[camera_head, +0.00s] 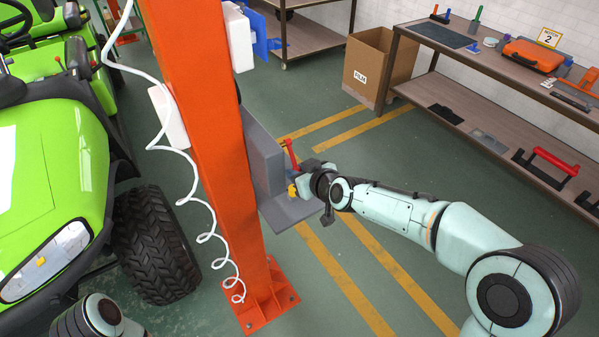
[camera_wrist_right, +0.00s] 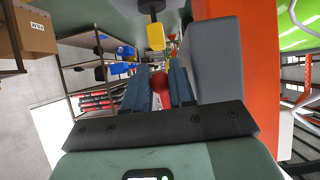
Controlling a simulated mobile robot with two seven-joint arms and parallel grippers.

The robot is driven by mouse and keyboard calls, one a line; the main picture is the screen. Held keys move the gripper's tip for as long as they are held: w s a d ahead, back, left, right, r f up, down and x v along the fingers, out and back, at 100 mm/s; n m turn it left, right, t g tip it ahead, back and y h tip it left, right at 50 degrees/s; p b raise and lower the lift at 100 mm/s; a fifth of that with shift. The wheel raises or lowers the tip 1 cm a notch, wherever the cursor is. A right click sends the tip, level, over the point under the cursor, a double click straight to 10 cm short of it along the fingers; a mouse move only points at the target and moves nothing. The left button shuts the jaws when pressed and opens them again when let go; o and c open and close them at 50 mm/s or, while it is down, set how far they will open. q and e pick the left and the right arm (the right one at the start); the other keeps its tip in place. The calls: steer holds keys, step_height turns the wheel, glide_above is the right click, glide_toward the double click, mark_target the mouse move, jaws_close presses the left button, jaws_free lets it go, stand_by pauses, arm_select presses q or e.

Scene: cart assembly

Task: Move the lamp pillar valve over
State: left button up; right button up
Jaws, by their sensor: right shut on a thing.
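The orange lamp pillar (camera_head: 205,130) stands upright in the middle-left of the head view. A grey box (camera_head: 264,160) with a shelf-like plate (camera_head: 292,210) is on its right side. The valve's red handle (camera_head: 291,153) sticks up beside the box, with a yellow part (camera_head: 293,190) just below. My right gripper (camera_head: 303,181) is at the valve, its fingers partly hidden. In the right wrist view, the gripper's blue fingers (camera_wrist_right: 156,90) are on either side of the red handle (camera_wrist_right: 160,82). A yellow piece (camera_wrist_right: 156,37) shows above them. My left gripper is out of view.
A green tractor (camera_head: 50,170) with a black tyre (camera_head: 155,245) stands left of the pillar. A white coiled cable (camera_head: 188,170) hangs along the pillar. A workbench (camera_head: 480,75) and cardboard box (camera_head: 376,68) are at the back right. The striped floor between is clear.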

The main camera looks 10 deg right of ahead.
steer(key=shift+x, duration=1.05)
steer(key=shift+w+a+p, duration=0.1)
steer(key=shift+p, duration=0.25)
steer(key=shift+w+a+p, duration=0.25)
steer(key=shift+w+p, duration=0.2)
steer(key=shift+w, duration=0.4)
steer(key=o, duration=0.9)
steer(key=shift+r, duration=0.1)
